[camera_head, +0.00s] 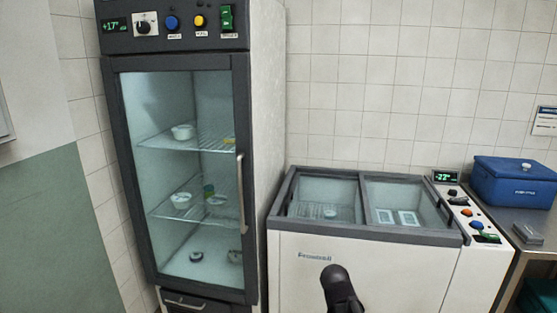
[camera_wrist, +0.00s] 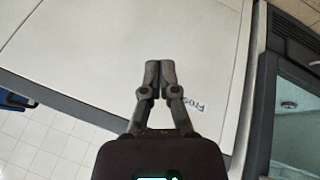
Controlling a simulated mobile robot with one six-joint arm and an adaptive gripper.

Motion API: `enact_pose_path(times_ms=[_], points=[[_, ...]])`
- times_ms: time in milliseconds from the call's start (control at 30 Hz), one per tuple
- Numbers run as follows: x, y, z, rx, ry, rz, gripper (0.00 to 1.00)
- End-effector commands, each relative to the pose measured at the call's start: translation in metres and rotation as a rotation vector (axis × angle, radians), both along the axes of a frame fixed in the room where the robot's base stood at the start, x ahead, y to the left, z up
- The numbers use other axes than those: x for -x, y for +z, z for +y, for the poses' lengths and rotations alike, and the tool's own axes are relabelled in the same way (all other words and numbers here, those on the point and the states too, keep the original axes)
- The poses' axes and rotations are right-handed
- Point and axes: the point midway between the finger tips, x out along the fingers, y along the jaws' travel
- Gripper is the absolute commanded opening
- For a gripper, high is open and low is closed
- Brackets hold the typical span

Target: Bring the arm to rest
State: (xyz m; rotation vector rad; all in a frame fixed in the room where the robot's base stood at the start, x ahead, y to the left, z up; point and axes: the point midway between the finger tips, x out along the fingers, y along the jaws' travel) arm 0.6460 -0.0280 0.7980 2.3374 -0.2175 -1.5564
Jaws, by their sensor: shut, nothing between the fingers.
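My gripper (camera_wrist: 160,66) is shut and empty, its two fingertips touching in the wrist view. Behind it in that view is the white front of the chest freezer (camera_wrist: 110,50), with part of its lettering beside the right finger. In the head view a dark rounded part of my arm rises at the bottom edge, in front of the freezer (camera_head: 285,275). The fingers cannot be made out there.
A tall glass-door fridge (camera_head: 245,275) with several containers on its shelves stands left of the freezer, its door shut. The freezer's sliding glass lids (camera_head: 400,205) look closed. A blue box (camera_head: 513,180) sits on a metal table (camera_head: 545,225) at right. Tiled floor (camera_wrist: 40,140) shows in the wrist view.

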Motion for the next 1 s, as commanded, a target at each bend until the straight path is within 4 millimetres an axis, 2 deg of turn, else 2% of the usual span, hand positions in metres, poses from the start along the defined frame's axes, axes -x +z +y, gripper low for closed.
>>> enact_pose_path(times_ms=[33,200,567,1000], points=[[0.017,-0.006,0.001,-0.046,-0.026,0.051,0.00],[0.055,-0.018,0.010,-0.168,-0.079,0.190,0.00],[0.111,-0.024,0.028,-0.345,-0.124,0.396,0.00],[0.108,0.022,0.028,-0.341,-0.122,0.393,0.00]])
